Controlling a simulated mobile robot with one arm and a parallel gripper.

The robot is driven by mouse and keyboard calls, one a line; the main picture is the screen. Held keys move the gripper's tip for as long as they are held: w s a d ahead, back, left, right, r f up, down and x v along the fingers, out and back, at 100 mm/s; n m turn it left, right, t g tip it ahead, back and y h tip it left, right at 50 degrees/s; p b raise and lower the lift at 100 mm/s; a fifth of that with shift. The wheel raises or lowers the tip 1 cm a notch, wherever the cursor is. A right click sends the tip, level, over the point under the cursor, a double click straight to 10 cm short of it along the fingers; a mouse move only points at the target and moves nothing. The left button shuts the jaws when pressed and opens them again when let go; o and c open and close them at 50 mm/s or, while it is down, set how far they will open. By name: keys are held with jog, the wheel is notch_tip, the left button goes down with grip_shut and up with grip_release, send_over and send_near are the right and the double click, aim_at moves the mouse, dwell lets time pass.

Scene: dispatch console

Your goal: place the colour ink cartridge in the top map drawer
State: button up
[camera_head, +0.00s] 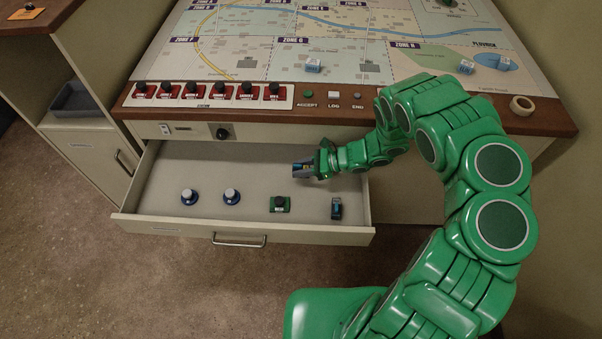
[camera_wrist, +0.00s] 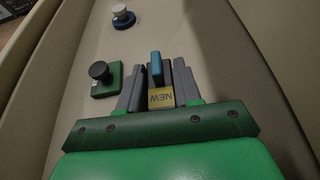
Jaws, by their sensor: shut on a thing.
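My gripper (camera_head: 300,168) reaches into the open top map drawer (camera_head: 160,223) from the right, over the drawer's rear right part. In the wrist view my gripper (camera_wrist: 157,85) is shut on a small block with a blue-teal end and a yellow "NEW" label, which I take as the colour ink cartridge (camera_wrist: 156,66). The fingers hide its sides. Whether it touches the drawer floor I cannot tell. A dark, blue-topped block (camera_head: 336,208) stands in the drawer's front right part.
The drawer also holds two blue-and-white knobbed stamps (camera_head: 189,196) (camera_head: 232,196) and a green stamp with a black knob (camera_head: 279,204), near my gripper's front side. The drawer's rear left floor is clear. The console edge (camera_head: 350,112) overhangs behind.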

jog(key=shift+f, duration=1.5)
jog(key=o, duration=1)
jog(key=shift+f, duration=0.1)
jog(key=shift+o, duration=0.2)
jog(key=shift+d, duration=0.15)
jog(key=v, duration=1.1)
jog(key=shift+d+r, duration=0.25)
jog(key=shift+d, duration=0.05)
